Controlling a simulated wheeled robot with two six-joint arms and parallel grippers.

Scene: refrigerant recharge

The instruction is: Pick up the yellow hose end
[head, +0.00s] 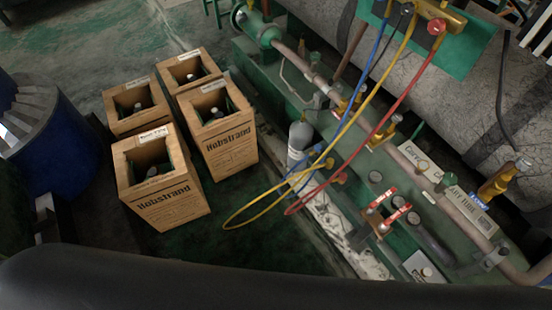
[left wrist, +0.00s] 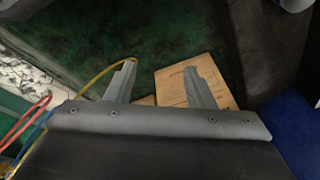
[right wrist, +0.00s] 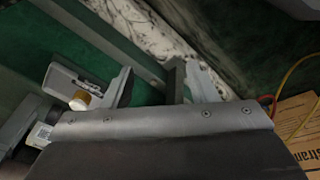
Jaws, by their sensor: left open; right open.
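The yellow hose (head: 385,85) hangs from the gauge manifold (head: 437,12), loops low near the crates and turns back to its end (head: 328,163) beside the green machine, close to the blue and red hose ends. In the left wrist view the yellow hose (left wrist: 103,72) passes behind my open left gripper (left wrist: 162,85), near its left finger; the hose end is not clear there. My right gripper (right wrist: 162,84) is open and appears empty, with a green frame beyond its fingers. The yellow hose (right wrist: 292,71) shows at that view's right edge. Neither gripper shows in the head view.
Several wooden crates (head: 165,200) holding bottles stand on the green floor at left. A blue drum (head: 50,140) is farther left. A grey cylinder (head: 299,138) stands beside the hose ends. Red-handled valves (head: 388,210) and pipes crowd the right. Floor between crates and machine is open.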

